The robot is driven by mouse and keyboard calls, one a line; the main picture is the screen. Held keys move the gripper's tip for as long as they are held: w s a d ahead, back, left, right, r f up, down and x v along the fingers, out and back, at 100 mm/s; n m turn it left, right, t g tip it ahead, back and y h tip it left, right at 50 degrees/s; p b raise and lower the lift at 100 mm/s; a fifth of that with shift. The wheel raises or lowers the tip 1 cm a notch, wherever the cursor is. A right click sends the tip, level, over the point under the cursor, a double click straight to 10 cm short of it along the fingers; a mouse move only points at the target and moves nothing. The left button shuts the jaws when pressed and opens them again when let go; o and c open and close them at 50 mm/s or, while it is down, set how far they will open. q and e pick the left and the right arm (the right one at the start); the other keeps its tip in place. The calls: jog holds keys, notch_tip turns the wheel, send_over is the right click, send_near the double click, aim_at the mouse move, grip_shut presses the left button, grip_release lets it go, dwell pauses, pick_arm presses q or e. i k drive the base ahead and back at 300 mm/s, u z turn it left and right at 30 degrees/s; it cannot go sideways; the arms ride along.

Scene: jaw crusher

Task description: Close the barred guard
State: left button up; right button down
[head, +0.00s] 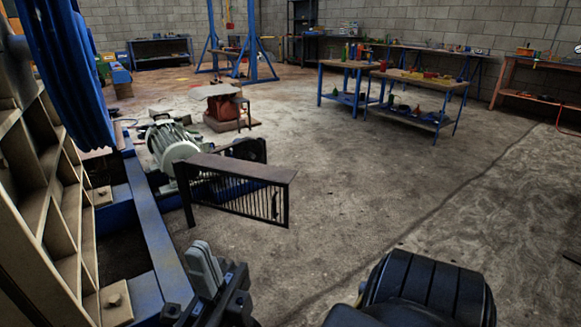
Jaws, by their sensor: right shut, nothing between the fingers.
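The barred guard (237,170) is a dark brown frame with a flat top plate and a row of thin vertical bars on its front side. It stands in the middle left of the head view, beside the grey-green motor (172,143), and reaches out to the right over the concrete floor. My right gripper (203,266) is at the bottom, nearer to me than the guard and below and left of its barred side. Its grey fingers are together and empty, apart from the guard. My left gripper is not in view.
The jaw crusher's blue flywheel (62,70), ribbed beige body (40,190) and blue base beam (150,230) fill the left side. The floor (400,190) right of the guard is clear. Blue-legged workbenches (420,80) stand farther back.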

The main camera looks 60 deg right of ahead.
aim_at(276, 176)
jog(key=k, duration=0.5)
jog(key=z, duration=2.7)
jog(key=i, duration=1.8)
jog(key=u, duration=3.3)
